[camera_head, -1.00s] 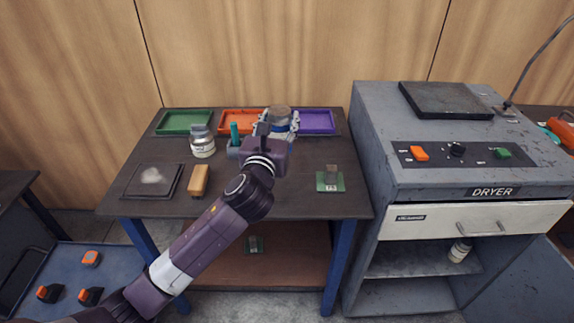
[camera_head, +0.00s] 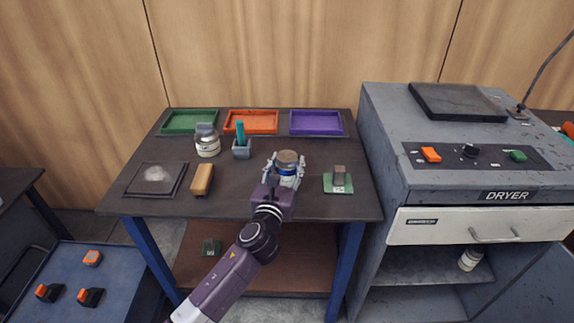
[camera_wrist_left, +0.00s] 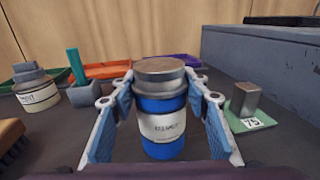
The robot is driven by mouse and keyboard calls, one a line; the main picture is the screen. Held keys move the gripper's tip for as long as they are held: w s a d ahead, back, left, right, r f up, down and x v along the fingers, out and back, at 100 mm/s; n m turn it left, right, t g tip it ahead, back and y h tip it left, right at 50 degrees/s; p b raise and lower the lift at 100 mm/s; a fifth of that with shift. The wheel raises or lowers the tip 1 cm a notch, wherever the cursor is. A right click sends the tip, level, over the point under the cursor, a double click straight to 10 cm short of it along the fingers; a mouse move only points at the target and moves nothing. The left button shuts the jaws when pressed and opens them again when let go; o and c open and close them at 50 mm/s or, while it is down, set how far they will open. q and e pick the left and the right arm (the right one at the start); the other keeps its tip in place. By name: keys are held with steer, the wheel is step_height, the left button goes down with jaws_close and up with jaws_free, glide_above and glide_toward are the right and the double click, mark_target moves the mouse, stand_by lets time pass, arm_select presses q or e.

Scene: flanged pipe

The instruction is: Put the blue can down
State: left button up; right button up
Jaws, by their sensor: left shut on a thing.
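The blue can (camera_head: 288,172) has a metallic lid and a white label. It is upright over the front middle of the dark table (camera_head: 240,205). My left gripper (camera_head: 285,168) is shut on the can, with a finger on each side. In the left wrist view the can (camera_wrist_left: 162,125) stands between the two blue-padded fingers (camera_wrist_left: 161,118). My right gripper is not in view.
A green card with a metal block (camera_head: 339,180) lies close right of the can. A white jar (camera_head: 207,146), a teal-handled tool in a holder (camera_head: 241,150) and a brush (camera_head: 202,179) are to the left. Green (camera_head: 188,122), orange (camera_head: 252,122) and purple (camera_head: 317,124) trays line the back. The dryer (camera_head: 480,180) stands right.

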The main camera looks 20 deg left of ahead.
arm_select(q)
steer(key=shift+r, duration=0.1)
steer(key=o, duration=1.5)
steer(key=shift+c, duration=0.2)
steer(key=shift+s, duration=0.15)
steer(key=s+d, duration=0.1)
steer(key=s, duration=1)
steer(key=shift+s+b, duration=0.3)
steer(key=shift+s, duration=0.1)
